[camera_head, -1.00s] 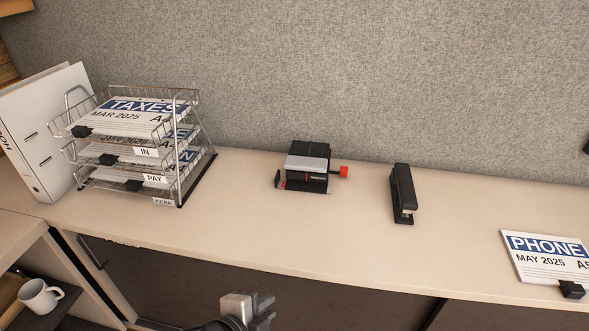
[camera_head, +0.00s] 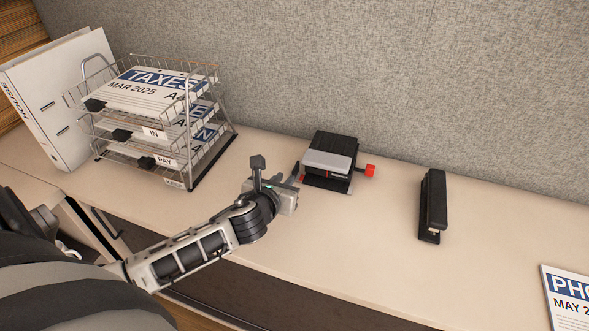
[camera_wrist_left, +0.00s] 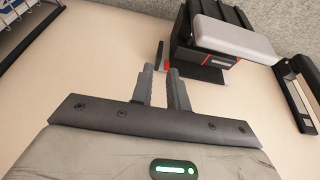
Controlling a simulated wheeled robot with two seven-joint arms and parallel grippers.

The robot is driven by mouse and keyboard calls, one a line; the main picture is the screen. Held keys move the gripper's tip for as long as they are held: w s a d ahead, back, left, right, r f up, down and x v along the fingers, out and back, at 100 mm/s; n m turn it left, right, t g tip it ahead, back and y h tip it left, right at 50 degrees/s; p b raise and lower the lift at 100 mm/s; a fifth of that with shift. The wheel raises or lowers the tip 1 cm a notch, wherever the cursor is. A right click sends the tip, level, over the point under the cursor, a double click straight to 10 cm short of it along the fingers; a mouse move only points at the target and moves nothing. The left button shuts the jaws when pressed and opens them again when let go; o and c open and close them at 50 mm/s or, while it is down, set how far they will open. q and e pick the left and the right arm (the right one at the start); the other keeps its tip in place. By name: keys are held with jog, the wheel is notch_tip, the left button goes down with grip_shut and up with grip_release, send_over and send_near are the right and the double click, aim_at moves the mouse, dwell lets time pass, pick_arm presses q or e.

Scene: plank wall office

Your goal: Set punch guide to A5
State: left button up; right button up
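The hole punch (camera_head: 330,158) is black with a grey lever and stands on the desk near the fabric wall. A red knob (camera_head: 370,170) sticks out on its right. In the left wrist view the punch (camera_wrist_left: 190,48) is ahead at upper right. A thin dark upright tab (camera_wrist_left: 160,53), with red beside it, shows at its left, beyond my fingertips. The guide's size marks are too small to read. My left gripper (camera_head: 291,182) is just left of the punch. In the wrist view its fingers (camera_wrist_left: 160,78) are narrowly apart with nothing held. My right gripper is out of view.
A wire tray rack (camera_head: 150,120) with papers and a white binder (camera_head: 65,100) stand at left. A paper stack (camera_head: 568,300) is at far right. The desk front is clear.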

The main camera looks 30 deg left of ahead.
aim_at(294, 169)
pick_arm(q)
jog(key=b+x, duration=0.1)
jog(key=x, duration=0.7)
jog(key=shift+w+f, duration=0.2)
grip_shut()
